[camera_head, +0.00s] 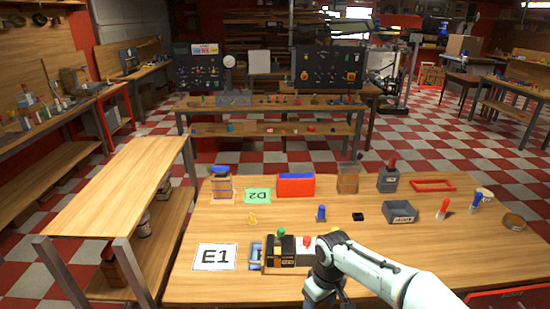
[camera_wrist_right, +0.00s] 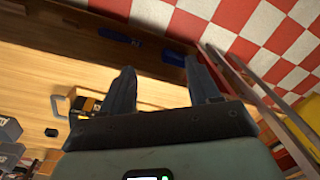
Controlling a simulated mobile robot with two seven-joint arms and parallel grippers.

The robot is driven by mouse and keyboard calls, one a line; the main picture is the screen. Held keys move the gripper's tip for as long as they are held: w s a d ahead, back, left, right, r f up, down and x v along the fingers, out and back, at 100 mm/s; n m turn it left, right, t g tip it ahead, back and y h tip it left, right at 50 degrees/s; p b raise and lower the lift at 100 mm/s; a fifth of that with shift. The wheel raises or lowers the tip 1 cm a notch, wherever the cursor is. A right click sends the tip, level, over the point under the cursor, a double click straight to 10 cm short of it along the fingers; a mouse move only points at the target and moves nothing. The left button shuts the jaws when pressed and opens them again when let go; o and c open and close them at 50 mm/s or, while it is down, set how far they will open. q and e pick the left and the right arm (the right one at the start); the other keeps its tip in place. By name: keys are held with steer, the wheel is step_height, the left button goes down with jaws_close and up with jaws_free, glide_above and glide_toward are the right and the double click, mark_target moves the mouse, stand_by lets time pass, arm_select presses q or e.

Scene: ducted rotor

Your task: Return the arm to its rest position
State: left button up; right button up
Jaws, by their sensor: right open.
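My right arm (camera_head: 385,272) comes in from the lower right in the head view. Its dark right gripper (camera_head: 322,292) is over the front edge of the wooden table (camera_head: 205,218), in front of a low box with black and tan sections (camera_head: 283,256). In the right wrist view the two dark fingers of the right gripper (camera_wrist_right: 164,82) stand apart with nothing between them. The table edge and the checkered floor show beyond them. My left gripper is not in view.
The table holds an E1 card (camera_head: 215,257), a green D2 card (camera_head: 257,195), a red and blue box (camera_head: 296,185), a grey bin (camera_head: 400,212) and a red frame (camera_head: 433,185). A wooden shelf bench (camera_head: 125,180) stands on the left. The table's middle has bare patches.

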steer(key=s+f+m+g+y, duration=0.1)
steer(key=s+f+m, duration=0.15)
steer(key=f, duration=0.85)
steer(key=s+f+m+y, duration=0.15)
steer(key=s+f, duration=0.25)
steer(key=f, duration=0.8)
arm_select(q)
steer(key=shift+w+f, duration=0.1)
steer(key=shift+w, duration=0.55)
arm_select(e)
steer(key=s+f+m, duration=0.3)
steer(key=s+f, duration=0.2)
steer(key=s, duration=0.4)
steer(key=s+d+f+m, duration=0.1)
steer(key=s+f+m, duration=0.2)
steer(key=s, duration=0.6)
step_height(320, 180, down, 2)
steer(key=shift+s+f+t+y, duration=0.15)
steer(key=shift+f+t+y, duration=0.1)
steer(key=shift+t+y, duration=0.1)
steer(key=shift+d, duration=0.1)
steer(key=shift+c, duration=0.4)
